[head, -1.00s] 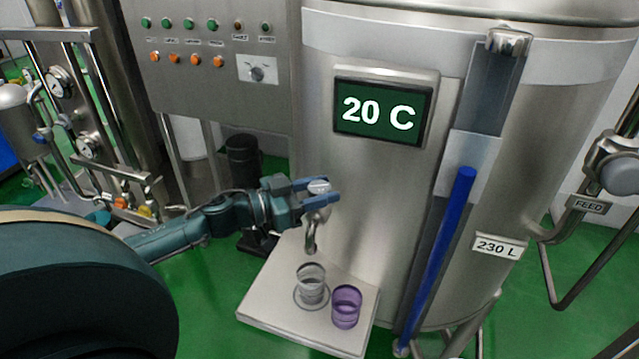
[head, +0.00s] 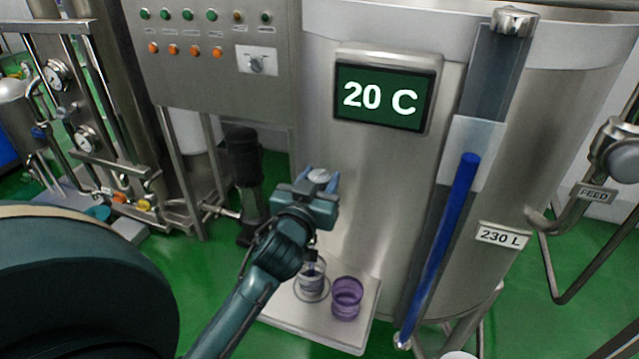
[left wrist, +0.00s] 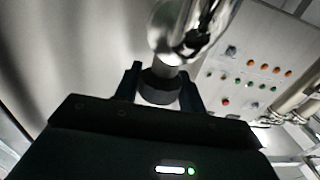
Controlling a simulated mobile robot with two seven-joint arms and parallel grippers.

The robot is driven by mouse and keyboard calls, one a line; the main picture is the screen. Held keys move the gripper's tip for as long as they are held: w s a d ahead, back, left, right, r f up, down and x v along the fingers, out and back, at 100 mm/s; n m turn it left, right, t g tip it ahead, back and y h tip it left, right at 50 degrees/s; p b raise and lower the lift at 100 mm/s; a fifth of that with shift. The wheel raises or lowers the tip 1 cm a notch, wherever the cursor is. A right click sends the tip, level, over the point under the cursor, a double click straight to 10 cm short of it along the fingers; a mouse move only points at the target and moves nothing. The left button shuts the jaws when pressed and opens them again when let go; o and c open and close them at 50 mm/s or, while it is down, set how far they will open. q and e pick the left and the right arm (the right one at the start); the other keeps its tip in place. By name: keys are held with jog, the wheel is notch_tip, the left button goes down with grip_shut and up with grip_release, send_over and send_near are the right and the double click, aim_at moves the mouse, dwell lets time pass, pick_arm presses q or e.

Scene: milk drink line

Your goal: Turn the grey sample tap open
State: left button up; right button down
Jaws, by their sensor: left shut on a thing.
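The grey sample tap's handle (head: 319,175) is on the front of the steel tank. My left gripper (head: 319,181) is shut on it, one blue finger on each side. In the left wrist view the grey handle (left wrist: 160,88) sits between my dark fingers, with the shiny tap body (left wrist: 187,30) beyond. In the head view my gripper and wrist hide the spout. A clear cup (head: 312,283) stands on the shelf below, partly behind my wrist; I cannot tell what is in it. My right gripper is not in view.
A purple cup (head: 347,300) stands beside the clear cup on the steel shelf (head: 340,340). The tank display (head: 385,97) reads 20 C. A blue level column (head: 440,245) runs down the tank, right of the cups. A control panel (head: 215,85) is at the upper left.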

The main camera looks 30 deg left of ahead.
pick_arm(q)
jog(key=shift+r+n+y+b, duration=0.1)
jog(key=shift+n+y+b, duration=0.2)
jog(key=shift+n+y, duration=0.35)
jog(key=shift+r+g+y, duration=0.1)
jog(key=shift+g+y, duration=0.3)
jog(key=shift+y, duration=0.05)
jog(key=o, duration=1)
jog(key=shift+c, duration=0.2)
